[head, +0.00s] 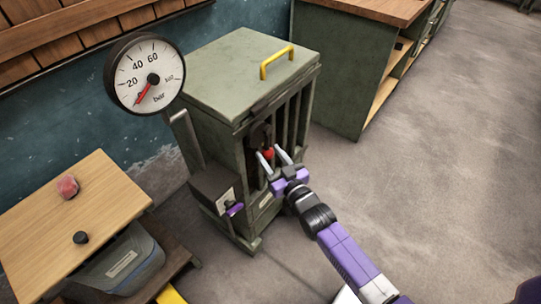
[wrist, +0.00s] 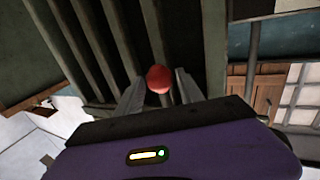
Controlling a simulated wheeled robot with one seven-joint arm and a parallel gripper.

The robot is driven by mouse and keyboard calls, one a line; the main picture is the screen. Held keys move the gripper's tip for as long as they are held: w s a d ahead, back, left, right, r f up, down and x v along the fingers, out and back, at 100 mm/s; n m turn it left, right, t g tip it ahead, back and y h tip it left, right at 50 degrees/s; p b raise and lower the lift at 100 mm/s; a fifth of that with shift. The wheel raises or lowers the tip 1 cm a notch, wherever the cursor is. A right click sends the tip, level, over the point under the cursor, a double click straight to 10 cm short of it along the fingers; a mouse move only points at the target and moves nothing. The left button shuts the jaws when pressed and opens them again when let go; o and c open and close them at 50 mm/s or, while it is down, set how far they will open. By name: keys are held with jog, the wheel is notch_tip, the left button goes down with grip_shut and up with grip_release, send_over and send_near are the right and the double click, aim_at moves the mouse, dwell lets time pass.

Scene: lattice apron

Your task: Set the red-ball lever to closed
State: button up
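The red ball (head: 268,153) of the lever shows in the barred front opening of a green cabinet (head: 240,62). A dark lever part (head: 260,135) shows just above the ball. My gripper (head: 269,152) is at the bars, its two pale fingers apart and close to the ball. In the wrist view the red ball (wrist: 159,79) sits between the open fingertips (wrist: 160,85), and I see no clear contact with either finger. The rest of the lever is mostly hidden behind the ball and bars, and I cannot read its position.
Vertical bars (wrist: 95,50) stand close around my fingers. A pressure gauge (head: 145,75) and a box with a purple handle (head: 234,209) are on the cabinet's left. A wooden-topped table (head: 110,190) stands at left. The floor (head: 430,150) at right is clear.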

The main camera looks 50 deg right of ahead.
grip_shut()
dwell(1.2)
